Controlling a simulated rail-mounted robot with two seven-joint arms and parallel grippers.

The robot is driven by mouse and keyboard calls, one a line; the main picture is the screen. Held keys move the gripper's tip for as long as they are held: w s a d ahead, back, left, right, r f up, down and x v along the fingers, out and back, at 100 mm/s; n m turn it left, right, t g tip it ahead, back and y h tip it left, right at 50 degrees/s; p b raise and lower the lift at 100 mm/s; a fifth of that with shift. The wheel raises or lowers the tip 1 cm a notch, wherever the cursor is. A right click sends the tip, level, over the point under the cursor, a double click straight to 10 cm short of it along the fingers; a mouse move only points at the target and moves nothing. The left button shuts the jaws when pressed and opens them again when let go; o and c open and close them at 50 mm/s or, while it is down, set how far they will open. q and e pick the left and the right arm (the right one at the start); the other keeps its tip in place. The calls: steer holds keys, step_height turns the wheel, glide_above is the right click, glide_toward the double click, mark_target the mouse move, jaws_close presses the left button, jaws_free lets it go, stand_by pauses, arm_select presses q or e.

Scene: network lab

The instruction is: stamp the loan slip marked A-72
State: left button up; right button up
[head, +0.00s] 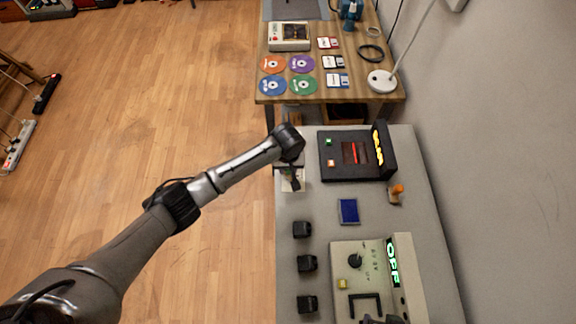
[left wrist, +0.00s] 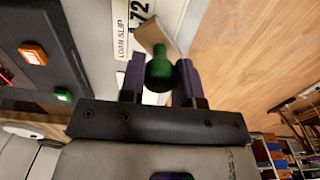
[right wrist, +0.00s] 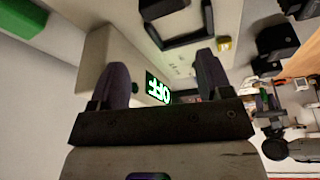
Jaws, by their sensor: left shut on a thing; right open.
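A white loan slip (head: 287,185) lies at the left edge of the grey bench. In the left wrist view the slip (left wrist: 121,30) reads "LOAN SLIP" and "72"; the rest of its mark is hidden. My left gripper (head: 292,180) is over the slip. I cannot tell if the base touches the slip. A blue pad (head: 348,211) lies nearby. My right gripper (right wrist: 160,80) is open and empty near the "OFF" device.
A black device (head: 345,155) with a yellow sign stands behind the pad, and an orange-handled object (head: 396,192) is at right. The beige "OFF" device (head: 365,262) and several black blocks (head: 307,263) are nearer. A wooden table (head: 305,60) holds discs and a lamp.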

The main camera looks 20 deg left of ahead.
arm_select(q)
steer(key=shift+f, duration=0.35)
arm_select(e)
steer(key=shift+f, duration=0.1)
arm_select(q)
steer(key=shift+f, duration=0.1)
arm_select(e)
steer(key=shift+d, duration=0.1)
stand_by(0.4)
stand_by(0.7)
arm_select(q)
steer(key=shift+f+p, duration=0.15)
steer(key=shift+p, duration=0.2)
arm_select(e)
steer(key=shift+r, duration=0.4)
steer(key=shift+r, duration=0.1)
stand_by(0.8)
arm_select(q)
step_height(320, 180, up, 2)
steer(key=p, duration=0.3)
steer(key=shift+r, duration=0.25)
step_height(320, 180, up, 5)
steer(key=p, duration=0.6)
steer(key=shift+f, duration=0.1)
arm_select(e)
step_height(320, 180, up, 9)
